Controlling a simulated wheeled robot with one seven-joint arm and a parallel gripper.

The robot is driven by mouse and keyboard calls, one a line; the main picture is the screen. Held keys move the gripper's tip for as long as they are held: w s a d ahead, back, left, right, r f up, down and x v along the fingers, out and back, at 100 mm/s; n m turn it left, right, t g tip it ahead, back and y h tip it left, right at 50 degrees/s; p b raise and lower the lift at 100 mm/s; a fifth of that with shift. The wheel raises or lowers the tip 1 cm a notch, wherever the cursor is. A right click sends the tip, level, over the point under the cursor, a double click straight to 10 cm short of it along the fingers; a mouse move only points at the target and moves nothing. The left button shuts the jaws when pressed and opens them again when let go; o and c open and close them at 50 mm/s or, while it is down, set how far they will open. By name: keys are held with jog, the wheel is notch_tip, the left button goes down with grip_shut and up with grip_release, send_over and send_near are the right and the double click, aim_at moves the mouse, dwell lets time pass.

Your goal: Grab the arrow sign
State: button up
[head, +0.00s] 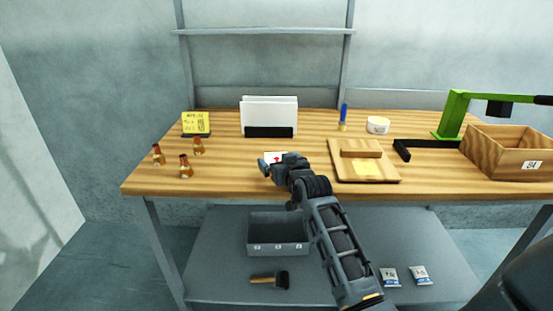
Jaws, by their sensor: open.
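The arrow sign (274,157) is a small white card with a red arrow on the wooden table, near the middle of its front part. My gripper (265,168) is open just in front of it, at the table's front edge. The gripper and wrist cover the lower part and right side of the sign. I cannot tell whether the fingers touch it.
On the wooden table (225,182), a white paper holder (269,114) stands behind the sign. Several small brown bottles (185,168) and a yellow note stand (195,123) are left. A wooden board (375,172) and a wooden crate (505,160) are right. A grey bin (277,245) sits below.

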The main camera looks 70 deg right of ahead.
jog(key=shift+c, duration=0.5)
jog(key=c, duration=0.9)
jog(key=shift+o, duration=0.2)
